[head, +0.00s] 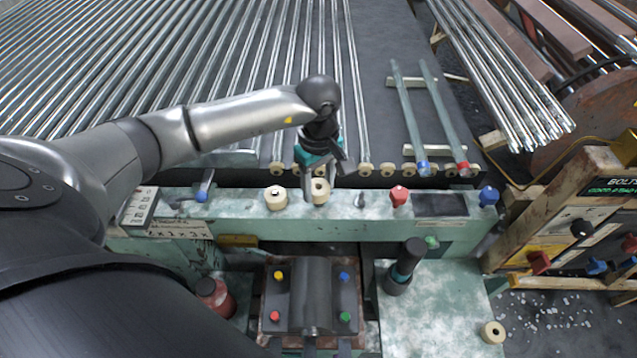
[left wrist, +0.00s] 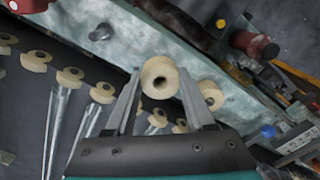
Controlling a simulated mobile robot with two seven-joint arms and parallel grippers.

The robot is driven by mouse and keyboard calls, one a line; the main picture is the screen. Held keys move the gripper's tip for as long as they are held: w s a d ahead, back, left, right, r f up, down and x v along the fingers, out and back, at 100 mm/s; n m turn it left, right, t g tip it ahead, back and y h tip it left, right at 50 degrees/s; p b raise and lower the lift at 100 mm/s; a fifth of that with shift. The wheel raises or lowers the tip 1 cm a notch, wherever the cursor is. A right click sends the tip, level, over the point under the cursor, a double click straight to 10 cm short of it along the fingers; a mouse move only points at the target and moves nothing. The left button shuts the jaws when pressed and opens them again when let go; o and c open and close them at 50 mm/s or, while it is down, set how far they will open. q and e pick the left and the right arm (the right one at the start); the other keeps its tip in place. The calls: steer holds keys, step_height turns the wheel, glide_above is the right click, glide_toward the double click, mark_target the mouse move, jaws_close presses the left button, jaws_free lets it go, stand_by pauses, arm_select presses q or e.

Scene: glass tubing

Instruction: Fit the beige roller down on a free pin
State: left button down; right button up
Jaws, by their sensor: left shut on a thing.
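My left gripper (head: 318,180) points down over the pale green rail (head: 335,230) and is shut on a beige roller (head: 320,191). In the left wrist view the roller (left wrist: 160,77) sits between the two fingertips, its dark centre hole showing. I cannot tell how far it is above the rail. Another beige roller (head: 276,198) stands on the rail just left of it, and shows in the left wrist view (left wrist: 210,95). A bare grey pin (head: 360,201) stands to the right of the held roller; it also shows in the left wrist view (left wrist: 101,32). My right gripper is not in view.
A red knob (head: 399,196) and a dark panel (head: 440,205) are on the rail to the right. Behind it runs a row of small rollers under glass tubes (head: 357,100). A loose beige roller (head: 493,332) lies on the front right bench. A dark cylinder (head: 405,265) stands nearer.

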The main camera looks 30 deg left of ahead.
arm_select(q)
steer(key=shift+f+b, duration=1.15)
steer(key=shift+f, duration=0.2)
steer(key=shift+c, duration=0.9)
jaws_free()
steer(key=shift+r, duration=0.1)
step_height(320, 180, up, 15)
steer(key=shift+p, duration=0.35)
steer(key=shift+r, duration=0.1)
